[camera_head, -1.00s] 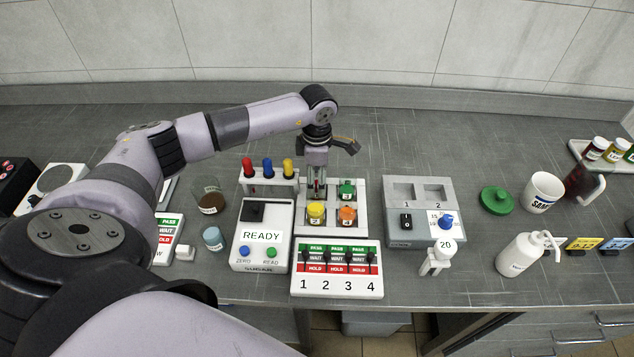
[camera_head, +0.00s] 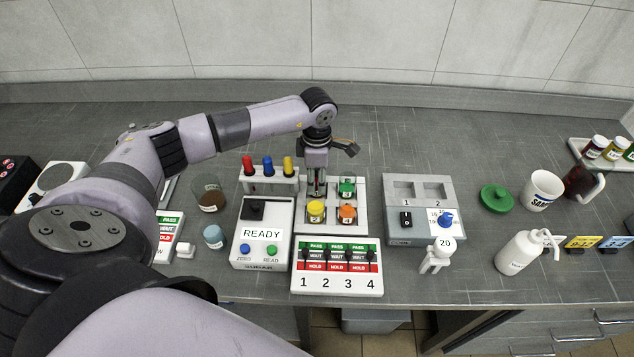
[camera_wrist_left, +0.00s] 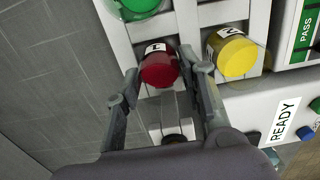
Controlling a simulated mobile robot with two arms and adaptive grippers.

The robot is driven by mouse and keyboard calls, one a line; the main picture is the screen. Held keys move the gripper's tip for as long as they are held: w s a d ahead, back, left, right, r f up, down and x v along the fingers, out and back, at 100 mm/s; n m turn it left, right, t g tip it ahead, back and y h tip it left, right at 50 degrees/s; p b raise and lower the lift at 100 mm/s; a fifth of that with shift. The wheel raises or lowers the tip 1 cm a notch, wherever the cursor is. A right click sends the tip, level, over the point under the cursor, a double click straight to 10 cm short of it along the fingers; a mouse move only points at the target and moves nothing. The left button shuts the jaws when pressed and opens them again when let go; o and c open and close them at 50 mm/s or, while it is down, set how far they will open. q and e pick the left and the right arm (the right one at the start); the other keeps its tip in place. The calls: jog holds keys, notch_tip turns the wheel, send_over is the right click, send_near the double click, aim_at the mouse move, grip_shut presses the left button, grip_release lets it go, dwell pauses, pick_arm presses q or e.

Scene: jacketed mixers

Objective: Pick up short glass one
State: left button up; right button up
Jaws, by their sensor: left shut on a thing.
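Short glass one (camera_wrist_left: 160,68) is the small jar with a dark red lid and a label reading 1, in the wrist view. It sits in the white rack (camera_head: 362,190), in the back left place. My left gripper (camera_wrist_left: 161,66) points down over it, with one finger on each side, shut on it. In the head view my left gripper (camera_head: 317,182) covers most of this jar. My right gripper is in neither view.
In the rack are a yellow jar (camera_head: 316,211), an orange jar (camera_head: 347,214) and a green jar (camera_head: 347,187). A holder with red, blue and yellow-topped tubes (camera_head: 268,170) stands close left. The READY device (camera_head: 262,235) is in front left. The counter behind is clear.

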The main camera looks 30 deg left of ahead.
pick_arm(q)
jog(key=shift+c, duration=0.9)
jog(key=shift+r, duration=0.15)
jog(key=shift+r, duration=0.25)
notch_tip(320, 180, up, 19)
jog(key=b, duration=0.5)
jog(key=shift+r, duration=0.15)
